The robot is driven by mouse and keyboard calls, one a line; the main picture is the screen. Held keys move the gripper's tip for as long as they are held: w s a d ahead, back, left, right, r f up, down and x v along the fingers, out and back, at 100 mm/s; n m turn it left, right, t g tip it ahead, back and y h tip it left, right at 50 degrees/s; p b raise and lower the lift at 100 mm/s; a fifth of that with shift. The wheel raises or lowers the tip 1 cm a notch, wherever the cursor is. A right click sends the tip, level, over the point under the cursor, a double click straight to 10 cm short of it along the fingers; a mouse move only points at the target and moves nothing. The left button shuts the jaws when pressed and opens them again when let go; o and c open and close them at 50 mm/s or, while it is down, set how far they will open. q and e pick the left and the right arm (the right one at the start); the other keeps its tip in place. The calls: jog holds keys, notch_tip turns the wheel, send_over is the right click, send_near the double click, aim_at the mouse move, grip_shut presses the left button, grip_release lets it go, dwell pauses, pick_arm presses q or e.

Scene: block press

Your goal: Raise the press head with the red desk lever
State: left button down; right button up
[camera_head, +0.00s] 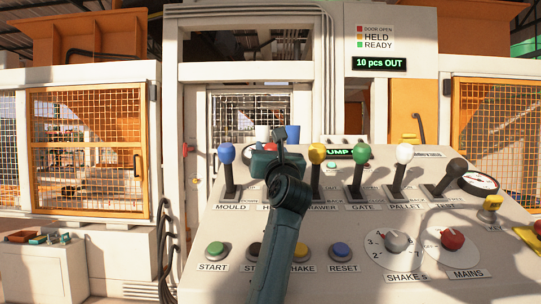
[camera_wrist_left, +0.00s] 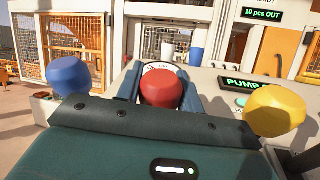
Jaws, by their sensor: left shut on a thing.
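The red lever knob (camera_wrist_left: 162,91) sits between the two fingers of my left gripper (camera_wrist_left: 160,80) in the wrist view, and the gripper is shut on it. In the head view my dark teal left arm comes up over the desk, and my left gripper (camera_head: 278,152) hides most of the red lever and part of its label. The blue MOULD lever (camera_head: 226,155) stands to its left and the yellow lever (camera_head: 317,154) to its right. I cannot make out the press head in the machine opening (camera_head: 247,70). My right gripper is not in view.
Green (camera_head: 361,155), white (camera_head: 404,155) and black (camera_head: 454,168) levers stand farther right. Push buttons and dials line the front of the desk (camera_head: 290,235). A sign reads "10 pcs OUT" (camera_head: 380,64). Orange mesh guards (camera_head: 95,150) stand behind.

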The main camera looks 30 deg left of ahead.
pick_arm(q)
jog(key=c, duration=0.9)
grip_release()
jog(key=shift+d, duration=0.1)
jog(key=b+v, duration=0.2)
jog(key=v, duration=1.1)
jog(key=shift+r, duration=0.1)
